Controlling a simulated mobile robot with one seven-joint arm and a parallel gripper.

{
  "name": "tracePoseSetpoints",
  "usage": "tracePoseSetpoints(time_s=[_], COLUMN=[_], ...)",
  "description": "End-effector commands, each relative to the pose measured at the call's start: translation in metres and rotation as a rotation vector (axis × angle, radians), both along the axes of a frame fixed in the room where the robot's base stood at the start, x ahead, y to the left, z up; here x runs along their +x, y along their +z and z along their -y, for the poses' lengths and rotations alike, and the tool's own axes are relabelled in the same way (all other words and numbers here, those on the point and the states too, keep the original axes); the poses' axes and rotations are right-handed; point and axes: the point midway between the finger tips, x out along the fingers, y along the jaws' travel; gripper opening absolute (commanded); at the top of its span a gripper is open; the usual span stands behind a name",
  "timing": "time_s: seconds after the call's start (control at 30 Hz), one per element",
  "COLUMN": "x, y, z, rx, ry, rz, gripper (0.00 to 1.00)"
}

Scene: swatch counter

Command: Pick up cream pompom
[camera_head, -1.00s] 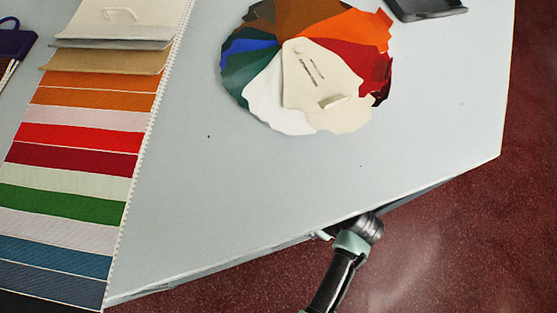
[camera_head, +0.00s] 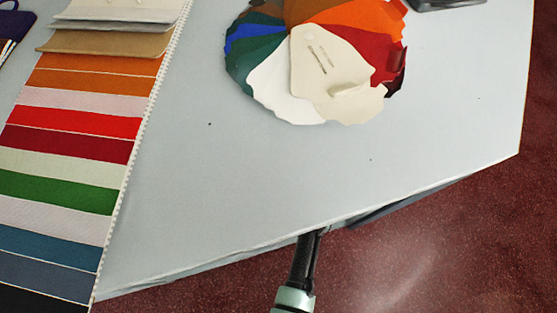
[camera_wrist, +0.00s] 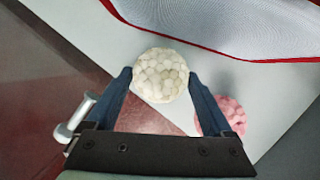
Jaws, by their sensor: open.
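The cream pompom (camera_wrist: 161,75) is a round, bumpy ball on a pale grey surface (camera_wrist: 120,30) in the wrist view. My gripper (camera_wrist: 158,80) is open, with one blue finger on each side of the pompom's near part. Small gaps seem to show beside it; how deep the fingertips reach is hard to tell. In the head view the pompom is not seen, and my gripper is hidden past the counter's front edge.
A white fabric thing with red edging (camera_wrist: 230,22) crosses the top. The head view shows the counter top (camera_head: 220,175), a colour strip book (camera_head: 65,150) and a swatch fan (camera_head: 330,75).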

Motion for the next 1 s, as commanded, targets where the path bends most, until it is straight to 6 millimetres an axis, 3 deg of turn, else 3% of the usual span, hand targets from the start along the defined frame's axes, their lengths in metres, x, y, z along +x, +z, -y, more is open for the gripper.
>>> tracePoseSetpoints(time_s=[0.17, 0.5, 0.8, 1.0], x=[0.0, 0.0, 0.0, 0.001], y=[0.001, 0.001, 0.004, 0.023], z=[0.0, 0.0, 0.0, 0.0], rx=[0.0, 0.0, 0.0, 0.0], ry=[0.0, 0.0, 0.0, 0.0], rz=[0.001, 0.001, 0.001, 0.003], gripper=[0.86, 0.25, 0.25, 0.25])
